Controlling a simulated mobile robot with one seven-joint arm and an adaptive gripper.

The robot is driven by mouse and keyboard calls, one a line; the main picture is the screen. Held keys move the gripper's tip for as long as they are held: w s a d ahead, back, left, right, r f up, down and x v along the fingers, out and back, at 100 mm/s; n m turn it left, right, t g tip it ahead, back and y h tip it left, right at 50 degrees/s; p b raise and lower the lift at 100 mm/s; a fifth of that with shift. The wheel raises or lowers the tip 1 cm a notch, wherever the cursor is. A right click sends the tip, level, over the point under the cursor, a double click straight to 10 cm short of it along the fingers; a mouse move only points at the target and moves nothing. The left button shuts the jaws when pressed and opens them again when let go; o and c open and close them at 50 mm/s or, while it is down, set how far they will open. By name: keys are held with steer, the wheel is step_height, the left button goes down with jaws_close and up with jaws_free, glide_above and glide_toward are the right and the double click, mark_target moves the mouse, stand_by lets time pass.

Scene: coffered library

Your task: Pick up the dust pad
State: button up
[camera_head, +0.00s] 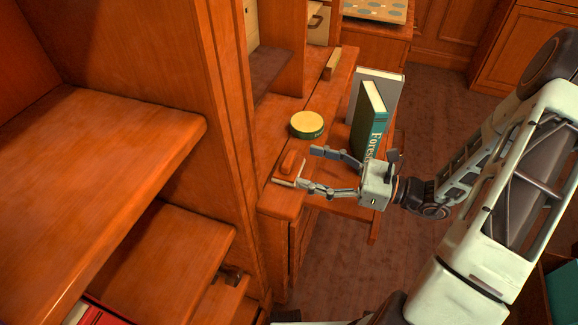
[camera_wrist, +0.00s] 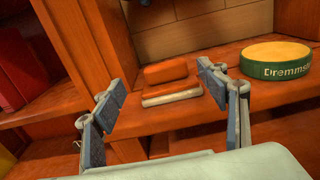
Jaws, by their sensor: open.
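The dust pad looks like an orange-brown block (camera_head: 289,162) with a pale layer beneath it. It lies on the wooden desk ledge near its front left corner. In the wrist view the dust pad (camera_wrist: 166,73) sits ahead, between the two fingers in the picture, with its pale edge facing me. My gripper (camera_head: 307,168) is open and empty, with its fingers reaching left toward the pad. In the head view one fingertip overlaps the pad's pale edge; whether it touches I cannot tell. The fingers also show in the wrist view (camera_wrist: 161,82).
A round green tin with a yellow top (camera_head: 307,124) stands behind the pad. A green book (camera_head: 370,118) and a grey book (camera_head: 392,90) stand upright close to my gripper. A wooden bookcase side (camera_head: 228,130) rises at left. Open floor lies right of the desk.

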mark_target(293, 160)
steer(key=x, duration=0.4)
steer(key=b+x, duration=0.1)
steer(key=x, duration=0.1)
steer(key=shift+w+a+f, duration=0.1)
steer(key=shift+w+a, duration=0.05)
steer(key=shift+w, duration=0.2)
steer(key=shift+c, duration=0.2)
steer(key=c, duration=1.2)
